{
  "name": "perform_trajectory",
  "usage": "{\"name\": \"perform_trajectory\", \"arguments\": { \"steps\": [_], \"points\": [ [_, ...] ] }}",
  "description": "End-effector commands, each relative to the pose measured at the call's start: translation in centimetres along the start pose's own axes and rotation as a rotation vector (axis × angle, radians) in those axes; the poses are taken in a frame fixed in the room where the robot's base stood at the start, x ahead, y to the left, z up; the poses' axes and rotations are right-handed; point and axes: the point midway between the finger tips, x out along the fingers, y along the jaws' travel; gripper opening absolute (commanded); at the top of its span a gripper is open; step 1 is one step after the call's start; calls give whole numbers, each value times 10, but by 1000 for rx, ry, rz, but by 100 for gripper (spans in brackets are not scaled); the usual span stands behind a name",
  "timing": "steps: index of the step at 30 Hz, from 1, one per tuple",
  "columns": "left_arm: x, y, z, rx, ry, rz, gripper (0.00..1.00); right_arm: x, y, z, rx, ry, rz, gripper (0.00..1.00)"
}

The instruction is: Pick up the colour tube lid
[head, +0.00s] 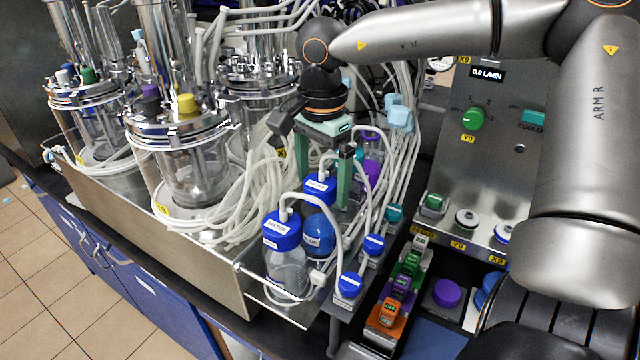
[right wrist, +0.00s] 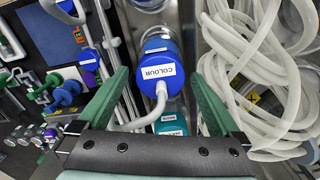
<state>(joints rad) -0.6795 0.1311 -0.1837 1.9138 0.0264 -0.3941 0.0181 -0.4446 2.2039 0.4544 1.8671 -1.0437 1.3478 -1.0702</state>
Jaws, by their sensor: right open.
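The colour tube lid (right wrist: 158,73) is blue with a white "COLOUR" label in the right wrist view, and a pale tube rises from it. In the head view, the blue lid (head: 320,187) sits on a bottle of blue liquid (head: 318,236), partly behind my gripper. My right gripper (head: 323,180) has green fingers, points down and is open above this bottle. In the right wrist view, the fingers (right wrist: 160,80) stand apart on either side of the lid, with nothing held. Whether they reach down to lid height is unclear. My left gripper is out of view.
A blue lid labelled WATER (head: 281,230) stands close in front on a clear bottle. A teal lid (right wrist: 172,126) sits close on the other side. Loose white tubes (head: 240,205) crowd the left. A control panel (head: 490,150) stands at right.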

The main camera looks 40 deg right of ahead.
Motion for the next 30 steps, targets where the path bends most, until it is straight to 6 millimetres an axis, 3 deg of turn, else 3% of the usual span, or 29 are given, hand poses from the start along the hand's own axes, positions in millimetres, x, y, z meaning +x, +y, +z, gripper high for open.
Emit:
{"name": "perform_trajectory", "arguments": {
  "steps": [2, 25, 30],
  "points": [
    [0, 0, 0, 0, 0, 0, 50, 0, 0, 0, 0, 0, 0, 100],
    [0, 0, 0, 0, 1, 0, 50, -1, 0, 0, 0, 0, 0, 13],
    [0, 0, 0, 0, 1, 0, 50, -1, 0, 0, 0, 0, 0, 13]
  ]
}}
